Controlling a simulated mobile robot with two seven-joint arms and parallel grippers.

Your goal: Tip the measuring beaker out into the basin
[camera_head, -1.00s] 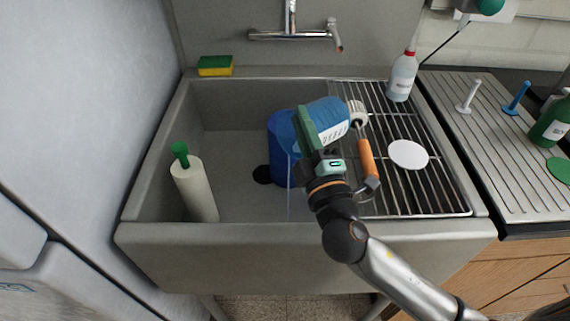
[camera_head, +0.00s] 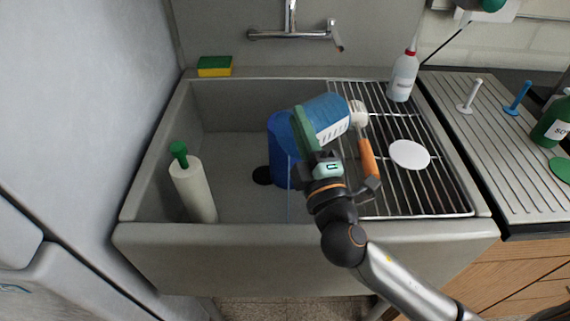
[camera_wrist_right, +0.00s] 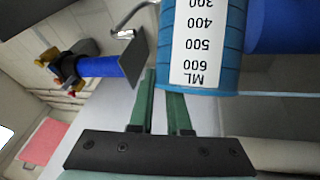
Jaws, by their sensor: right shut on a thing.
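The measuring beaker (camera_head: 330,115) is a blue cylinder with a white scale strip. It lies tilted, nearly sideways, over the basin (camera_head: 235,100), with its mouth end toward the left. A thin blue stream (camera_head: 290,195) runs down from that end into the basin. My right gripper (camera_head: 301,117) is shut on the beaker. In the right wrist view, the beaker (camera_wrist_right: 203,40) shows its strip numbers upside down at the green fingers (camera_wrist_right: 162,78). My left gripper is not in view.
A white bottle with a green top (camera_head: 195,190) is at the left. A wire rack (camera_head: 425,190) at the right bears an orange-handled brush (camera_head: 367,158), white disc (camera_head: 409,154) and red-capped bottle (camera_head: 402,78).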

